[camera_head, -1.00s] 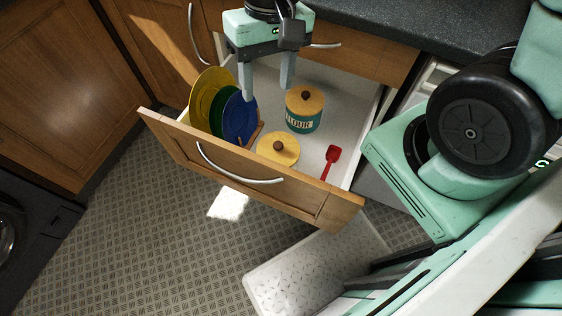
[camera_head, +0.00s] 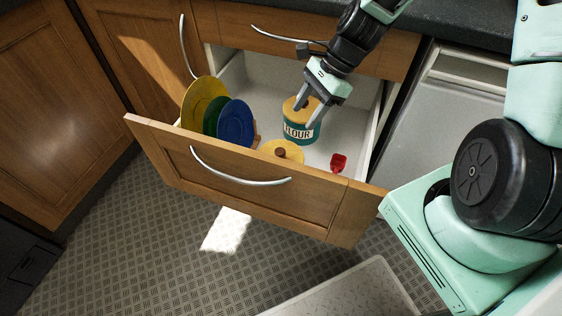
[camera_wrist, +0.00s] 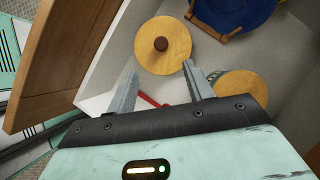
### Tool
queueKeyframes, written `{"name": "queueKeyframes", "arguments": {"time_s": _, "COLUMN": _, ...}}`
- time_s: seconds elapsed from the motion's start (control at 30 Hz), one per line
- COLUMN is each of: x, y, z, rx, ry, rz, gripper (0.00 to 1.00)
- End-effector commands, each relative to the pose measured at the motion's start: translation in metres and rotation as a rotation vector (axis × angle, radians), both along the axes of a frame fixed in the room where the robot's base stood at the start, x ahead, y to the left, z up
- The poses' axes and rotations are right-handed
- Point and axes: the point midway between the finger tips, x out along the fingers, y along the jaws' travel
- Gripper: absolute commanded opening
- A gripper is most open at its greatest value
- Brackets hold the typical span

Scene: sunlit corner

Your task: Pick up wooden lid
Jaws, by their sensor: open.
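A round wooden lid (camera_head: 295,154) with a dark brown knob sits low in the open drawer, just behind its front panel, which hides part of it. The lid shows whole in the wrist view (camera_wrist: 178,56), near the top centre. The teal flour canister (camera_head: 300,131) stands behind it with its own wooden lid on, partly covered by my gripper. My gripper (camera_head: 308,113) is open and empty over the canister in the head view. In the wrist view, its fingers (camera_wrist: 160,72) point toward the knobbed lid, apart from it. The canister's lid (camera_wrist: 240,86) is partly hidden behind the right finger.
Yellow (camera_head: 203,97), green (camera_head: 211,115) and blue (camera_head: 236,123) plates stand in a rack at the drawer's left. A red scoop (camera_head: 338,162) lies to the right of the lid. The drawer front (camera_head: 240,185) and side walls bound the space.

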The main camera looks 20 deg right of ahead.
Motion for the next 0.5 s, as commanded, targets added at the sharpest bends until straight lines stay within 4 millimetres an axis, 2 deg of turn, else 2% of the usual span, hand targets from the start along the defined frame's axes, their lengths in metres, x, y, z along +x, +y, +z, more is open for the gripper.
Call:
{"name": "queueKeyframes", "arguments": {"time_s": 0.03, "x": -0.001, "y": 0.007, "z": -0.013, "rx": 0.003, "ry": 0.004, "rz": 0.006, "gripper": 0.52}}
{"name": "queueKeyframes", "arguments": {"time_s": 0.2, "x": -0.001, "y": 0.023, "z": -0.043, "rx": 0.001, "ry": 0.001, "rz": 0.005, "gripper": 0.52}}
{"name": "queueKeyframes", "arguments": {"time_s": 0.33, "x": -0.001, "y": 0.032, "z": -0.057, "rx": 0.000, "ry": 0.001, "rz": 0.004, "gripper": 0.52}}
{"name": "queueKeyframes", "arguments": {"time_s": 0.5, "x": 0.000, "y": 0.037, "z": -0.065, "rx": -0.001, "ry": -0.001, "rz": 0.004, "gripper": 0.52}}
